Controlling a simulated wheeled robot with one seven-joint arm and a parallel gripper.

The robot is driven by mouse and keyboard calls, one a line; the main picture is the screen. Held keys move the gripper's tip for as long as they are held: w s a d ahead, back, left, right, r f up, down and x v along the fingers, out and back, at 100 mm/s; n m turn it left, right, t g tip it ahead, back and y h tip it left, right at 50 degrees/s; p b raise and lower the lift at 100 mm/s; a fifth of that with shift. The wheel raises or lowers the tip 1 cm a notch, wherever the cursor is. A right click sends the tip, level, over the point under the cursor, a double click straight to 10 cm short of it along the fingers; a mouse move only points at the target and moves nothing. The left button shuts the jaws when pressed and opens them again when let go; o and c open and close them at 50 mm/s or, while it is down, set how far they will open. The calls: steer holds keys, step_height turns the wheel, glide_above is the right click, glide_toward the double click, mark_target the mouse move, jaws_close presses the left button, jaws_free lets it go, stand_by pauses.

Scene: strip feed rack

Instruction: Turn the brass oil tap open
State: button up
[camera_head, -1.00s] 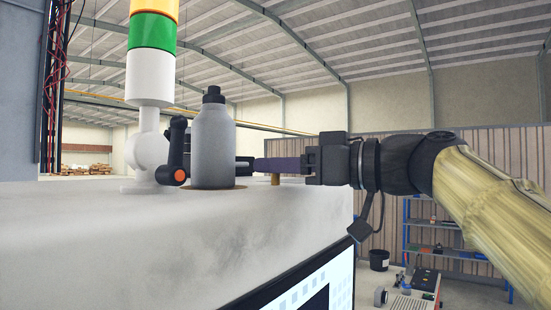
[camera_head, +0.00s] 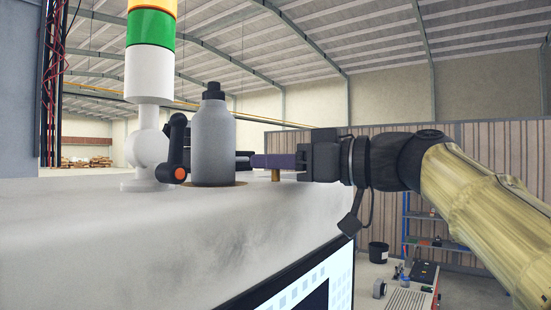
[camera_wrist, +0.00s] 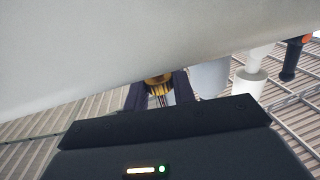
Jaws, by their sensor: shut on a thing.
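The brass oil tap (camera_head: 275,175) shows in the head view as a short brass stem on top of the pale cabinet, just under the fingers. In the wrist view its brass body (camera_wrist: 157,79) lies between the two fingertips. My gripper (camera_head: 264,161) reaches in level from the right with its dark purple fingers over the stem. In the wrist view my gripper (camera_wrist: 158,90) is shut on the tap, one finger on each side. The fingers hide most of the handle in the head view, so how far it is turned cannot be told.
A grey bottle (camera_head: 212,140) stands on the cabinet top (camera_head: 120,220), left of the fingertips. Beside it are a black lever with an orange end (camera_head: 178,155) and a white, green and yellow light tower (camera_head: 149,80). A shelf rack (camera_head: 430,235) stands behind at the right.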

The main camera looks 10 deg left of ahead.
steer(key=shift+r+g+p, duration=0.15)
steer(key=shift+g+p, duration=0.15)
steer(key=n+g+p, duration=0.2)
steer(key=g+p, duration=0.1)
steer(key=n+g+p, duration=0.2)
steer(key=g+p, duration=0.1)
steer(key=shift+w+r+p, duration=0.1)
steer(key=shift+r+p, duration=0.05)
steer(key=shift+p, duration=0.15)
steer(key=n+g+p, duration=0.2)
steer(key=g, duration=0.1)
steer(key=shift+f+n+g+h+p, duration=0.25)
steer(key=shift+n+g+h+p, duration=0.3)
steer(key=shift+g+p, duration=0.2)
steer(key=o, duration=1)
steer(key=shift+d+f, duration=0.1)
